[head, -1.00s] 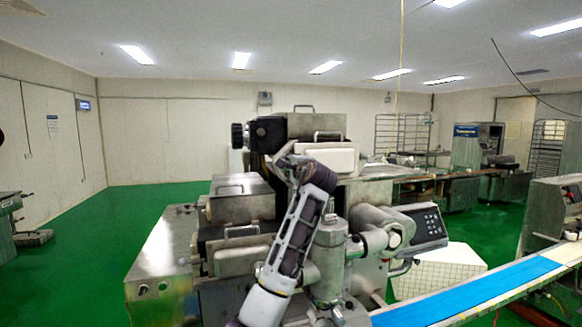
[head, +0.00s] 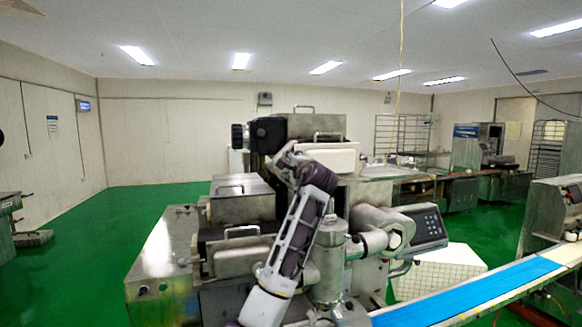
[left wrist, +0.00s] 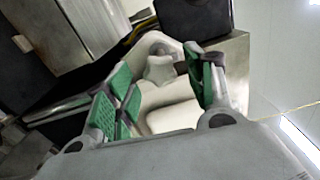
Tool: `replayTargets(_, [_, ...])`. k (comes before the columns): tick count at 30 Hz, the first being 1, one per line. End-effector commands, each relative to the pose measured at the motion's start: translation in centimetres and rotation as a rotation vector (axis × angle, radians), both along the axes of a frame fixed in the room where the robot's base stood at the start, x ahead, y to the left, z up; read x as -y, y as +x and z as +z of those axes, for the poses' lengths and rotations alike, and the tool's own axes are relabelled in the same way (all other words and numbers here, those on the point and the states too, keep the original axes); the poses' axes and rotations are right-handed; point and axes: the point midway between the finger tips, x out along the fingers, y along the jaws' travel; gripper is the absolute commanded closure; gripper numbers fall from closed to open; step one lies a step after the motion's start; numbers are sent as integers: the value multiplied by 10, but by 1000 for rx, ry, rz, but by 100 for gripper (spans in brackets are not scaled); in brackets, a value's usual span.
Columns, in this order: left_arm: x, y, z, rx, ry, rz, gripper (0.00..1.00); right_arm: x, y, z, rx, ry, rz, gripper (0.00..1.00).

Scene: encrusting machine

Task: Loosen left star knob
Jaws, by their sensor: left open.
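The star knob (left wrist: 159,69) is pale grey with rounded lobes and shows in the left wrist view, just beyond my fingertips and between them. My left gripper (left wrist: 160,84) has green-padded fingers, spread wide and empty, with one on each side of the knob's line. I see no contact with the knob. In the head view my left gripper (head: 282,163) is at the encrusting machine's (head: 240,205) upper front, mostly hidden by my own wrist. I cannot make out the knob there. My right gripper is not in view.
A pale curved part (left wrist: 172,116) lies behind the knob, with a dark block (left wrist: 195,16) close above. A control panel (head: 428,223) and a blue conveyor belt (head: 480,290) are at the machine's right. Green floor (head: 75,260) is open at the left.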

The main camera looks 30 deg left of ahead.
Motion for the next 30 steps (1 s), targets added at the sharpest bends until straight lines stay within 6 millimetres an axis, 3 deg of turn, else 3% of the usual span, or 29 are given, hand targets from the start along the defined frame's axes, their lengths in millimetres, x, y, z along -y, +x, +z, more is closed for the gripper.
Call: replayTargets(30, [86,-73,-1,-1,0,-2,46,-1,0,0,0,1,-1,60])
